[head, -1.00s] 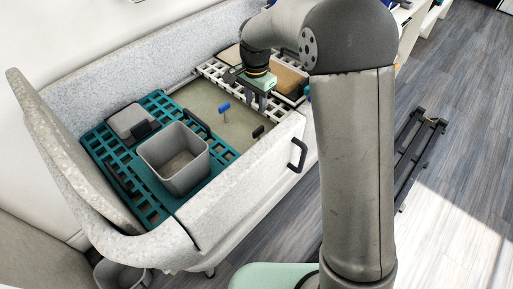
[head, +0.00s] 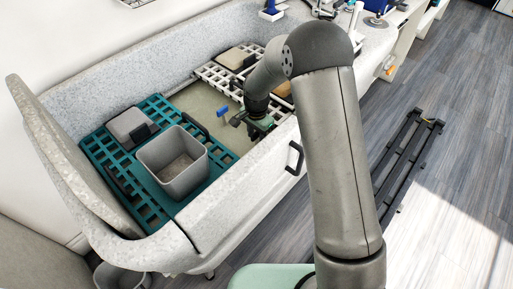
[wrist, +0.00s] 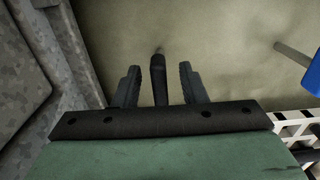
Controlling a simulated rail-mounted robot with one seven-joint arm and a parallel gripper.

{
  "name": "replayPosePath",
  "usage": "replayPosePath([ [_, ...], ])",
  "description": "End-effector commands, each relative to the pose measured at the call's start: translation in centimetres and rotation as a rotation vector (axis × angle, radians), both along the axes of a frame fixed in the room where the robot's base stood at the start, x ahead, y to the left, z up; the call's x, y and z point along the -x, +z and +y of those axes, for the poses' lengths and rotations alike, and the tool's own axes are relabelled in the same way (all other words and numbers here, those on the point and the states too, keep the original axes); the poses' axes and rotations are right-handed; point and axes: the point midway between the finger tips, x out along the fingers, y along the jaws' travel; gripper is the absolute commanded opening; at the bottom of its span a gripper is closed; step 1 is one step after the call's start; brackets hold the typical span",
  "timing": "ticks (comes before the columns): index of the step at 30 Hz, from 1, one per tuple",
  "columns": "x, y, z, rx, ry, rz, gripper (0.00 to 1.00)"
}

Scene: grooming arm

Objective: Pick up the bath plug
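A black-handled piece (wrist: 158,82) with a short stem stands on the tub's beige floor (wrist: 230,50). A blue-handled piece (head: 222,111) on a thin grey stem stands to its left in the head view and at the right edge of the wrist view (wrist: 312,75). The frames do not show for certain which one is the bath plug. My gripper (wrist: 158,72) is open, with one finger on each side of the black handle and a gap on both sides. In the head view, my gripper (head: 258,124) hides the black piece.
The tub's speckled front wall (head: 235,182) runs close beside my gripper. A teal rack (head: 100,150) with a grey bin (head: 172,163) covers the tub's left part. A white rack (head: 218,77) with boxes lies beyond my gripper.

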Motion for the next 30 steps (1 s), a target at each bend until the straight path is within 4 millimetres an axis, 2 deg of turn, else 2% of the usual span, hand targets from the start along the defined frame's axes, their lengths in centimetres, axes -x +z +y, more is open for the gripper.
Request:
replayPosePath([
  [8,0.0,-0.5,0.0,0.000,0.000,0.000,0.38],
  [11,0.0,-0.4,0.0,0.000,0.000,0.000,0.13],
  [12,0.0,-0.4,0.0,0.000,0.000,0.000,0.02],
  [13,0.0,-0.4,0.0,0.000,0.000,0.000,0.00],
  [23,0.0,-0.2,0.0,0.000,-0.001,-0.001,0.00],
  [26,-0.1,0.9,0.0,-0.001,-0.001,-0.003,0.00],
  [30,-0.1,3.6,0.0,-0.001,-0.002,-0.006,0.00],
])
